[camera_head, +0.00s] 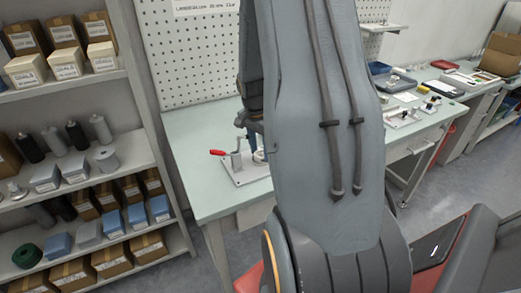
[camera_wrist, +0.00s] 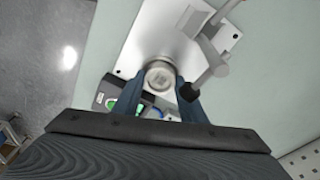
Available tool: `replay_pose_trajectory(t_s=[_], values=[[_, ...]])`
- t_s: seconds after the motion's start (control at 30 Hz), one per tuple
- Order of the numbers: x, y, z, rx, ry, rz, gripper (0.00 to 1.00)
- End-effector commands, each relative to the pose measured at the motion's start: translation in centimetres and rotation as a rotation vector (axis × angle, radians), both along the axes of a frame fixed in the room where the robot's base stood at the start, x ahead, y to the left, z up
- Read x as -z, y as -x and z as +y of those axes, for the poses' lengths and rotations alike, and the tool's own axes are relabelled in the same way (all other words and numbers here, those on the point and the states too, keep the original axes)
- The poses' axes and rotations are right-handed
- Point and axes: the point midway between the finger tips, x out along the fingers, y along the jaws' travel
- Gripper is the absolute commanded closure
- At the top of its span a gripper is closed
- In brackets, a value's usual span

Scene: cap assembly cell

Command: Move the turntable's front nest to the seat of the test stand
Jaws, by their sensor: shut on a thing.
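My gripper (camera_wrist: 160,82) has its two blue fingers shut on a round metallic nest (camera_wrist: 160,74) in the wrist view. The nest is over the pale base plate (camera_wrist: 150,42) of the test stand; I cannot tell whether it rests on the seat or hangs just above it. The seat is hidden under the nest. The stand's grey column and lever (camera_wrist: 207,55) are close to the right finger. I cannot make out the turntable.
A dark box with a green button (camera_wrist: 112,112) is near the left finger. A pegboard (camera_head: 195,50) stands behind the pale green table (camera_head: 207,190). A loaded shelf (camera_head: 95,90) is at the left. More small fixtures (camera_head: 400,116) are on the table at the right.

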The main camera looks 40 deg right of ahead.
Motion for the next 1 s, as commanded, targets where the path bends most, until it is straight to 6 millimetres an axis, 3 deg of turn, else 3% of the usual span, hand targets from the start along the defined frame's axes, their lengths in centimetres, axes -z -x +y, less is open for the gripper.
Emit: replay_pose_trajectory(t_s=[0.33, 0.37, 0.47, 0.77, 1.0], values=[[0.2, 0.0, 0.0, 0.0, 0.0, 0.0, 0.84], [0.2, 0.0, 0.0, 0.0, 0.0, 0.0, 0.57], [0.2, 0.0, 0.0, 0.0, 0.0, 0.0, 0.4], [0.1, 0.0, 0.0, 0.0, 0.0, 0.0, 0.4], [-2.0, -0.1, 0.2, 0.002, 0.001, -0.003, 0.4]])
